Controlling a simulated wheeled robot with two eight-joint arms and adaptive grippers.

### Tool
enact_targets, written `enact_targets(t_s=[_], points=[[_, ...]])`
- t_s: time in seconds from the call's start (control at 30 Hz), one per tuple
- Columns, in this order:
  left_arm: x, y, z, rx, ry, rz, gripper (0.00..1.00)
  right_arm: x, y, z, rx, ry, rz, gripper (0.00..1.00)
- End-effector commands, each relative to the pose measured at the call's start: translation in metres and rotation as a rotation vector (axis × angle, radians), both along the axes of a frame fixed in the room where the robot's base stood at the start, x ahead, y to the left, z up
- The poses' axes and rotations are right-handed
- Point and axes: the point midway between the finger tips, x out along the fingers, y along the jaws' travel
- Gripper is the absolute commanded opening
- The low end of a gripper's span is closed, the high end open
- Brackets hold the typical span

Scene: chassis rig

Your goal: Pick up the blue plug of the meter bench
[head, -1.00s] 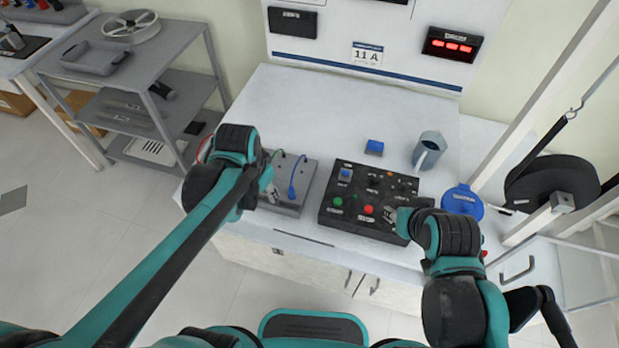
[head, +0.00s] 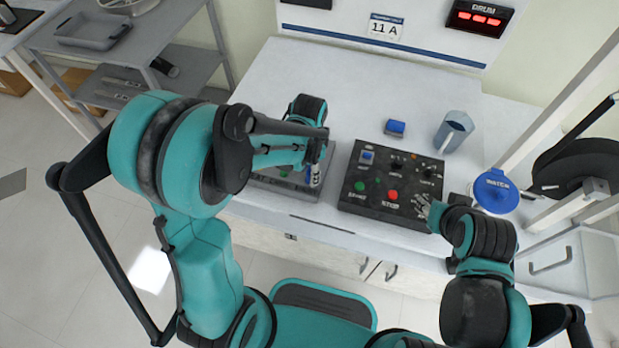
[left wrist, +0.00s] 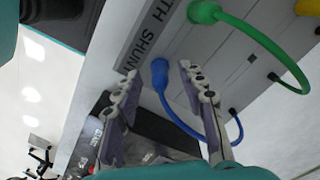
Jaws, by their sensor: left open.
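The blue plug (left wrist: 160,74) stands on the grey meter bench (left wrist: 235,50), with a blue cable looping away from it. In the left wrist view it shows between the open fingers of my left gripper (left wrist: 160,78), which do not touch it visibly. In the head view my left gripper (head: 316,176) points down over the right side of the meter bench (head: 270,183), and my arm hides much of the bench. A green plug (left wrist: 203,12) with a green cable is beside the blue one. My right gripper (head: 424,200) is at the right edge of the black control box; its jaw state is unclear.
The black control box (head: 370,205) with coloured buttons stands right of the bench. Behind it are a small blue block (head: 395,128) and a grey-blue mug (head: 453,132). A blue round lid (head: 495,191) lies farther right. The white tabletop (head: 330,85) behind is clear.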

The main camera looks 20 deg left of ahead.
Motion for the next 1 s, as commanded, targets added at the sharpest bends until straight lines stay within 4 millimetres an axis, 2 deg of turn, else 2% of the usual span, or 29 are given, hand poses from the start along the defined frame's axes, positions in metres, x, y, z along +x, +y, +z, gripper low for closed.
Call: enact_targets(t_s=[0.03, 0.1, 0.27, 0.3, 0.43, 0.47, 0.83, 1.0], points=[[0.0, 0.0, -0.01, 0.0, 0.0, 0.0, 0.41, 0.0, 0.0, -0.006, 0.0, 0.0, 0.0, 0.4], [0.0, 0.0, -0.013, 0.0, 0.0, 0.0, 0.41, 0.0, 0.0, -0.007, 0.0, 0.0, 0.0, 0.4], [0.0, 0.0, -0.011, 0.0, 0.0, 0.0, 0.41, 0.0, 0.0, -0.005, 0.0, 0.0, 0.0, 0.4], [0.0, 0.0, -0.011, 0.0, 0.0, 0.0, 0.38, 0.0, 0.0, -0.005, 0.0, 0.0, 0.0, 0.4], [0.0, 0.0, -0.011, 0.0, 0.0, 0.0, 0.04, 0.0, 0.0, -0.005, 0.0, 0.0, 0.0, 0.4], [0.0, 0.0, -0.011, 0.0, 0.0, 0.0, 0.0, 0.0, 0.0, -0.005, 0.0, 0.0, 0.0, 0.4], [0.0, 0.0, -0.01, 0.0, 0.0, 0.0, 0.0, 0.0, 0.0, -0.004, 0.0, 0.0, 0.0, 0.4], [0.0, 0.0, 0.004, 0.0, 0.0, 0.0, 0.0, 0.0, 0.0, 0.003, 0.0, 0.0, 0.0, 0.4]])
